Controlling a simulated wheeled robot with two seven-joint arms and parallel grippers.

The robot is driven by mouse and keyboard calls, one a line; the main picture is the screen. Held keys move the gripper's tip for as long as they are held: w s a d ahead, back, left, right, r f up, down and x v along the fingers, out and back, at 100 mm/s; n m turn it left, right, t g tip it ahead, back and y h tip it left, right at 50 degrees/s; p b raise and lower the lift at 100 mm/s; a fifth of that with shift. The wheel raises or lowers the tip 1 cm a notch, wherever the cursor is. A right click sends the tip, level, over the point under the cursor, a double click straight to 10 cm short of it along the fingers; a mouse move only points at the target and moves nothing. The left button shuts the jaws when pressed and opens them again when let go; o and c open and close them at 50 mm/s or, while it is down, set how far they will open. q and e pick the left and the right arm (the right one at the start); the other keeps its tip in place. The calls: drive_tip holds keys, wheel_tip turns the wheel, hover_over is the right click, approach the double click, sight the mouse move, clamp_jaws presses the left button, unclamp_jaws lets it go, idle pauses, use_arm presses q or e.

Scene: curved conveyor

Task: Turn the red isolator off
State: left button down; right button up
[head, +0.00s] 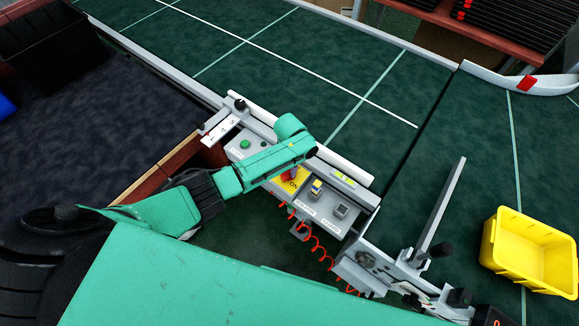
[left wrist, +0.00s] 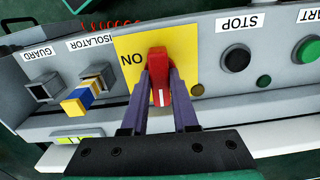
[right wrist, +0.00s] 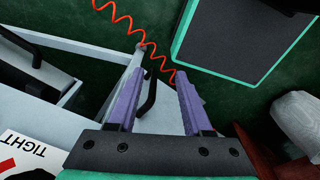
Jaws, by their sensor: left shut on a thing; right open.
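The red isolator handle (left wrist: 158,62) is on a yellow plate (left wrist: 184,50) on the grey control panel, with "ON" printed to one side, upside down in the left wrist view. The handle runs up and down in that picture, with a white mark near its lower end. My left gripper (left wrist: 160,85) is shut on it, one purple finger on each side. In the head view the yellow plate (head: 293,183) is partly hidden by my left arm. My right gripper (right wrist: 155,90) is open, with nothing held between its fingers.
The panel has a STOP button (left wrist: 236,58), a green START button (left wrist: 308,48), a yellow-and-blue key block (left wrist: 77,101) at the ISOLATOR label and a GUARD socket (left wrist: 42,92). An orange coiled cord (right wrist: 122,22) hangs near my right gripper. A yellow bin (head: 528,250) sits at the right.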

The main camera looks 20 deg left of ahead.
use_arm(q)
drive_tip(key=shift+n, duration=0.4)
drive_tip(key=shift+w, duration=0.1)
drive_tip(key=c, duration=0.7)
unclamp_jaws()
wheel_tip(320, 180, up, 15)
drive_tip(key=shift+f+p, duration=0.2)
drive_tip(key=shift+p, duration=0.1)
